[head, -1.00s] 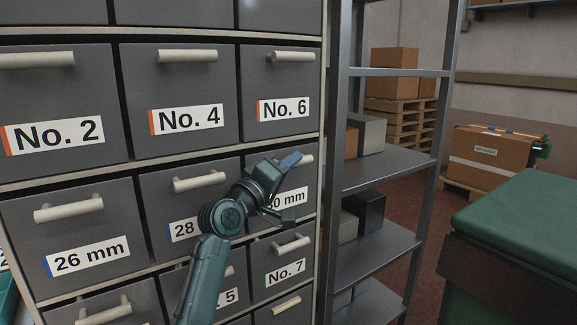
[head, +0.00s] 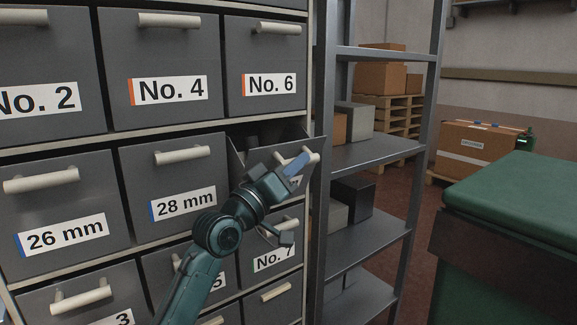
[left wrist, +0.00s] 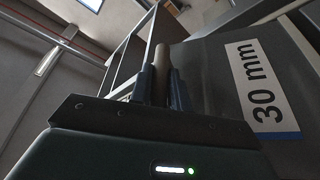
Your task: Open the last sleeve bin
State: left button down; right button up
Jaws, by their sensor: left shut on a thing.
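The 30 mm bin (head: 314,190) is the rightmost in the row with the 26 mm bin (head: 65,205) and 28 mm bin (head: 180,190). It stands partly out of the cabinet, with a dark opening behind its front. My left gripper (head: 298,163) is shut on its pale bar handle (head: 313,157). In the left wrist view, the handle (left wrist: 162,62) stands between the two fingers (left wrist: 163,90), beside the bin's 30 mm label (left wrist: 262,85). My right gripper is not in view.
Closed bins surround it: No. 6 (head: 265,65) above and No. 7 (head: 273,245) below. A metal shelf rack (head: 375,152) stands close to the right of the cabinet. A green-topped container (head: 510,205) is at the right, with floor between.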

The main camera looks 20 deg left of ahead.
pick_arm(q)
jog(key=shift+s+d+f+m+h+b, duration=0.25)
jog(key=shift+f+m+b, duration=0.15)
jog(key=shift+m, duration=0.1)
jog(key=shift+s+d+f+m+h+b, duration=0.15)
jog(key=shift+d+f+m+b, duration=0.15)
jog(key=shift+m, duration=0.2)
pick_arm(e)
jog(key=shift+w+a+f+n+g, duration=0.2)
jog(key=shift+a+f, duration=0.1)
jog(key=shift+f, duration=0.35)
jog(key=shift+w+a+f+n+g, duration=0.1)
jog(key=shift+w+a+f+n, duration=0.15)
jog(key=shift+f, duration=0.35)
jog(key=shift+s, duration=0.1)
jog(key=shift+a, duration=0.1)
pick_arm(q)
jog(key=c, duration=1.3)
grip_release()
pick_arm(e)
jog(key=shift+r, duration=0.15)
